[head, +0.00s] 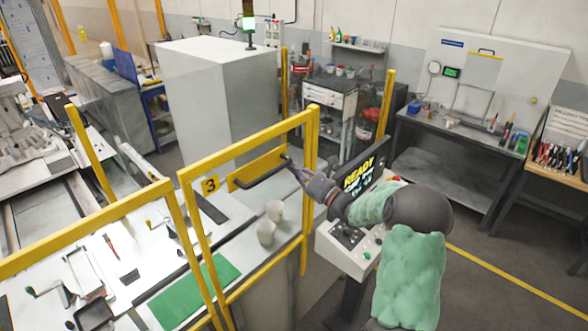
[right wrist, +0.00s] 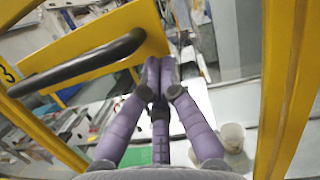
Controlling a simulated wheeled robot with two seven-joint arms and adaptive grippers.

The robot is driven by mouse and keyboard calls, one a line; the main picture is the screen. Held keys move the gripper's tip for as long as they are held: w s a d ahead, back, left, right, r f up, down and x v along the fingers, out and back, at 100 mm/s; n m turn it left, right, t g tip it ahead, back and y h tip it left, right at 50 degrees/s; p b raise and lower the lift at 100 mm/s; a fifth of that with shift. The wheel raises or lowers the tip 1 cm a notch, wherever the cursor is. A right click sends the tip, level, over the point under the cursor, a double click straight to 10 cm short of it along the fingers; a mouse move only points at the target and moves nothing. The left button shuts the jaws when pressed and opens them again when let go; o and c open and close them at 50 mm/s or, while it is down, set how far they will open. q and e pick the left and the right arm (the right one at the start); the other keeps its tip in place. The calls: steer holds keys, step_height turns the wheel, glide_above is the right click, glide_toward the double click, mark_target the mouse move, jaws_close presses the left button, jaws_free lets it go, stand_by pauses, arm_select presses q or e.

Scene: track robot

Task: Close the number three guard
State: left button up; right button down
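The number three guard (head: 247,139) is a yellow framed gate with a yellow plate, a black "3" (head: 210,185) and a black bar handle (head: 264,174). It stands roughly in line with the yellow fence; I cannot tell whether it is fully closed. My right gripper (head: 292,167) is at the handle's right end. In the right wrist view, its purple fingers (right wrist: 160,75) have their tips drawn together, and the handle (right wrist: 85,63) passes left of them, not between them. Contact with the handle is unclear. My left gripper is not in view.
A control box (head: 350,245) with buttons and a "READY" screen (head: 362,178) stands right of the guard, close to my right arm. Open floor lies at right.

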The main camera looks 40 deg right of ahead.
steer(key=s+d+f+b, duration=0.2)
steer(key=s+f+b, duration=0.2)
steer(key=s, duration=0.5)
steer(key=shift+s+f, duration=0.3)
steer(key=shift+f, duration=0.3)
